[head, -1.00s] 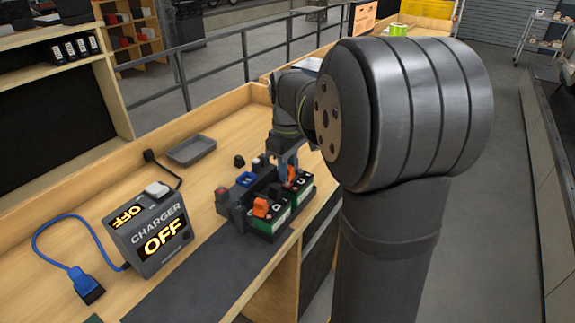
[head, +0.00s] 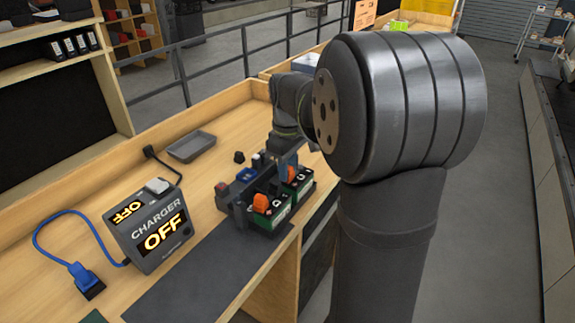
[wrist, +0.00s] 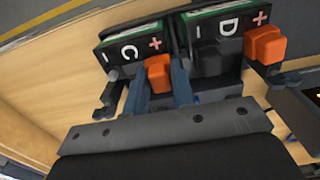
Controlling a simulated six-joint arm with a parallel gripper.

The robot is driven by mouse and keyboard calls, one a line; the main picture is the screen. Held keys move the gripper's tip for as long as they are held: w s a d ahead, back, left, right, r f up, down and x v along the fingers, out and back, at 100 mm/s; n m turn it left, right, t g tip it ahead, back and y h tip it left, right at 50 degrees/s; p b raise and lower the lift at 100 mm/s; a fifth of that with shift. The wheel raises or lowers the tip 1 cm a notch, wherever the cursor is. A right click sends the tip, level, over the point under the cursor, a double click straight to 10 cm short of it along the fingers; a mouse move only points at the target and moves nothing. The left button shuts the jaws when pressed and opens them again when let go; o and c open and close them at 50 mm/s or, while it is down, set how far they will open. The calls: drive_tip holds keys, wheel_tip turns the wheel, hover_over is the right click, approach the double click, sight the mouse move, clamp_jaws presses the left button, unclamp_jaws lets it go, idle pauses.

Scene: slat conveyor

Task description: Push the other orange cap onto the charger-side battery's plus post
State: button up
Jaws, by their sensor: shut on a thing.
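Two green-and-black batteries sit side by side in a dark holder. In the wrist view they are marked C (wrist: 127,50) and D (wrist: 225,26). D, on the charger's side, is the nearer battery (head: 272,215) in the head view. One orange cap (wrist: 265,46) is beside D's plus mark; it also shows in the head view (head: 261,203). My gripper (wrist: 157,84) has its blue fingers shut on the other orange cap (wrist: 158,66), by C's plus mark. Whether either cap is seated on a post cannot be told.
The charger (head: 150,227), reading OFF, stands left of the batteries with a blue plug (head: 85,280) beside it. A grey tray (head: 190,147) lies behind. A dark mat (head: 195,280) lies in front. The bench edge is close on the batteries' right.

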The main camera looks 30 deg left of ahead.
drive_tip(key=shift+f, duration=0.45)
drive_tip(key=o, duration=1)
drive_tip(key=shift+o, duration=0.2)
wheel_tip(320, 180, up, 18)
drive_tip(key=shift+f, duration=0.25)
drive_tip(key=shift+f, duration=0.1)
wheel_tip(320, 180, down, 17)
drive_tip(key=shift+f, duration=0.2)
drive_tip(key=shift+r, duration=0.25)
